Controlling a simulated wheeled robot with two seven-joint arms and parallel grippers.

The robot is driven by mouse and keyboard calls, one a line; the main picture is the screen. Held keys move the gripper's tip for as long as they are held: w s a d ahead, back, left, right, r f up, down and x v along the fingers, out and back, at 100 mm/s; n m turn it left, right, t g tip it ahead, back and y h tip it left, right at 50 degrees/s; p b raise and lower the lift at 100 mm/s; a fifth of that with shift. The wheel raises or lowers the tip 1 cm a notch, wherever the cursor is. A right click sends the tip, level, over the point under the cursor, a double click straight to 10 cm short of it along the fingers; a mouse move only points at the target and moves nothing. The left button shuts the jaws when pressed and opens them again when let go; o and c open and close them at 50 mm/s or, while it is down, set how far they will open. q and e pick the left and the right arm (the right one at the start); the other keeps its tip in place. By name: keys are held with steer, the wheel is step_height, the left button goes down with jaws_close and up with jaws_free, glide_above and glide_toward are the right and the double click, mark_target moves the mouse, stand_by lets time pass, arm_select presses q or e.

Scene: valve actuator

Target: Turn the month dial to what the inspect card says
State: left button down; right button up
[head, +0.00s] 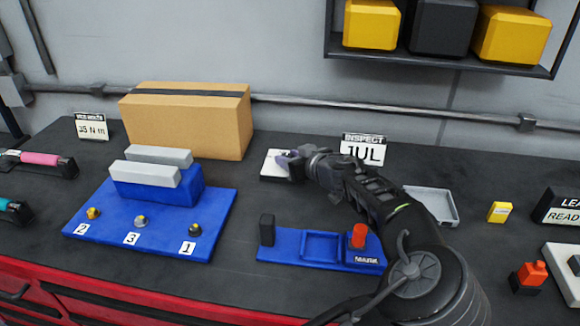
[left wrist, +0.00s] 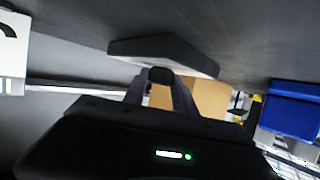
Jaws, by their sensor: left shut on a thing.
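The inspect card (head: 362,151) stands at the back of the bench and reads "JUL". The fingers are shut on a small dark knob (left wrist: 159,74), which appears to be the month dial on this plate. Any month marks and the pointer are hidden or too small to read. My right gripper is not in view.
A cardboard box (head: 190,125) stands behind left. A blue board (head: 150,222) with numbered knobs is front left; a blue tray (head: 285,243) marked MARK is in front. A grey tray (head: 435,204) and a yellow block (head: 499,212) are right. Open bench lies between.

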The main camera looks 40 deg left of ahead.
arm_select(q)
steer(key=m+t+b, duration=0.1)
steer(key=f+m+t+h+b, duration=0.1)
steer(key=shift+s+b, duration=0.15)
steer(key=shift+b, duration=0.15)
steer(key=shift+r+m+t+h, duration=0.3)
steer(key=shift+r+m+t, duration=0.1)
steer(key=shift+m+t, duration=0.25)
steer(key=shift+a+r, duration=0.1)
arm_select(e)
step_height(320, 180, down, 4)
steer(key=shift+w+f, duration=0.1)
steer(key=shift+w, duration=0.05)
arm_select(q)
steer(key=c, duration=1)
jaws_free()
steer(key=shift+b+v, duration=0.35)
steer(key=shift+v, duration=3.6)
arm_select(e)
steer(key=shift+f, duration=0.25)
